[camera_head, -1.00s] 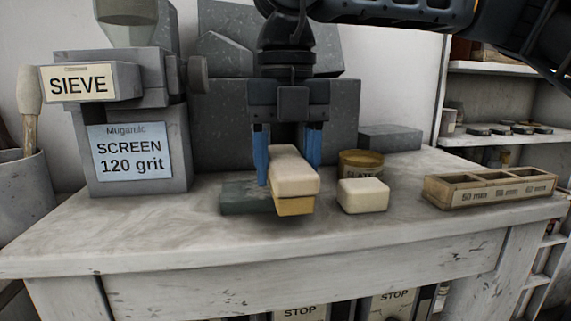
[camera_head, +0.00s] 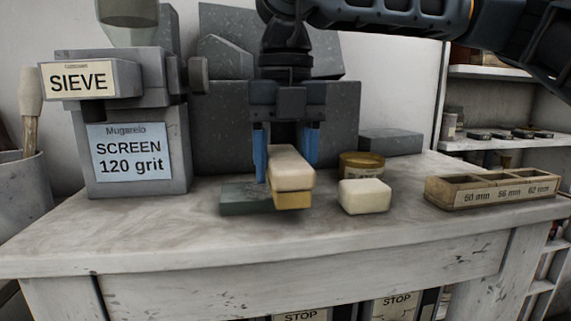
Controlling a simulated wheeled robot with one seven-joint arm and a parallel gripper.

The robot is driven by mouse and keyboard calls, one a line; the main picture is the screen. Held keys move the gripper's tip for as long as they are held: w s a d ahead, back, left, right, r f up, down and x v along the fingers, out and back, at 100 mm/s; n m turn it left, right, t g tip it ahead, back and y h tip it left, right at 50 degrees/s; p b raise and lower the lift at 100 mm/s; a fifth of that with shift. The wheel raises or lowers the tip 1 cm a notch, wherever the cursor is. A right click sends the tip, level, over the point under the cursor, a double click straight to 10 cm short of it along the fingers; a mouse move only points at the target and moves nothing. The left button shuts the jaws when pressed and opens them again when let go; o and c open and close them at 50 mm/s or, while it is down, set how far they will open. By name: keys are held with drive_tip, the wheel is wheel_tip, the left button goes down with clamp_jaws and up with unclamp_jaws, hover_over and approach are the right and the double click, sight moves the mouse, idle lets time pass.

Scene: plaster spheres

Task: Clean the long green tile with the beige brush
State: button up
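The beige brush (camera_head: 291,168) has a rounded beige top and a yellowish underside. My gripper (camera_head: 286,160), with two blue fingers, is shut on it, one finger at each side. The long green tile (camera_head: 241,198) is a flat dark green slab lying on the bench. Its left part shows; its right part is hidden behind the brush. The brush is over or against the right part of the tile, and I cannot tell whether they touch.
A cream block (camera_head: 364,197) sits just right of the brush, with a round tin (camera_head: 362,163) behind it. A wooden compartment tray (camera_head: 490,190) is at the right. The sieve machine (camera_head: 133,130) stands at the left. Grey slabs stand behind; the bench front (camera_head: 180,235) is clear.

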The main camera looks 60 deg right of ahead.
drive_tip(key=shift+w+d+r, duration=0.3)
drive_tip(key=shift+w+d, duration=0.25)
drive_tip(key=shift+d, duration=0.05)
drive_tip(key=shift+a, duration=0.15)
